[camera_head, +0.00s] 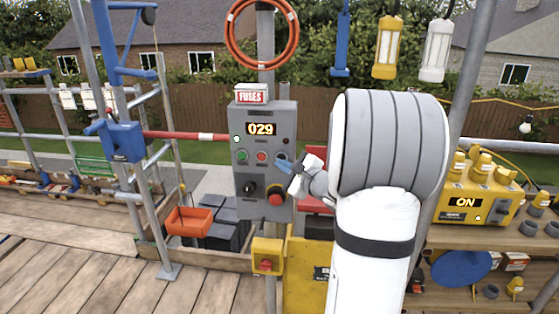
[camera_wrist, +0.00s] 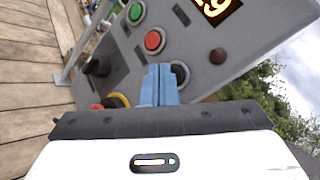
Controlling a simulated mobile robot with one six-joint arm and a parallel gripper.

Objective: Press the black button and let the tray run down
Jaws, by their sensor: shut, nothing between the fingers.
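The grey control box (camera_head: 240,120) hangs on a pole in the middle of the head view, its display (camera_head: 261,129) lit "029". A green button (camera_head: 241,155) and a red button (camera_head: 261,156) sit in a row. In the wrist view the black button (camera_wrist: 180,73) shows just right of my fingertips, partly covered; contact cannot be told. My gripper (camera_head: 283,165) is shut and empty, its blue fingertips at the panel, also seen in the wrist view (camera_wrist: 160,78). An orange tray (camera_head: 188,221) stands low at the left; whether it is the task's tray is unclear.
Below the row are a black knob (camera_head: 249,188) and a red stop button (camera_head: 276,198) with a yellow ring. Wooden decking lies at the lower left.

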